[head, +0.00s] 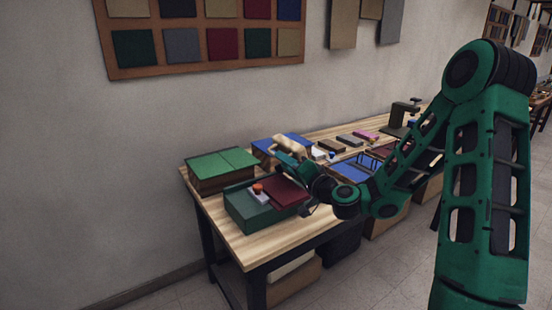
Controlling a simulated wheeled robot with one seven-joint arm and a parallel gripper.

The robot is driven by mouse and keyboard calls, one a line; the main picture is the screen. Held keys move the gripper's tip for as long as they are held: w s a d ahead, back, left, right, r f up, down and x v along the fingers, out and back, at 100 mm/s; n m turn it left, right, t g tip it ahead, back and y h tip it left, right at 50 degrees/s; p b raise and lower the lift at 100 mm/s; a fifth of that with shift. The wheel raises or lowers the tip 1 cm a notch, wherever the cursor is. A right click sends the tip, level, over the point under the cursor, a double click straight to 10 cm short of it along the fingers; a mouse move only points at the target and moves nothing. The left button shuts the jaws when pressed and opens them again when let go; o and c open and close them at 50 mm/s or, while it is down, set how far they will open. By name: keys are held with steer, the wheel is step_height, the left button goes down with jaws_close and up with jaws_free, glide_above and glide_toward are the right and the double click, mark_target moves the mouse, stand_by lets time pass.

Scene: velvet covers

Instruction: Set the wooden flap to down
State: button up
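A pale tan piece (290,145), which looks like the wooden flap, shows tilted up beside a blue-topped box (264,146) on the workbench. My gripper (285,160) is at the end of the green arm, just in front of and below this flap in the picture. It is small and dark here, so I cannot tell whether its fingers touch the flap or are open or shut. The flap's lower edge and hinge are hidden behind the gripper.
A green-topped box (222,161) stands at the bench's left end. In front of it is a dark green box (250,212) with a maroon cover (280,191) and a small orange-topped item (258,188). Blue and dark pieces lie further right. The bench's front-left corner (255,247) is bare.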

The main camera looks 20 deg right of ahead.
steer(key=x, duration=0.6)
steer(key=shift+d, duration=0.1)
jaws_close()
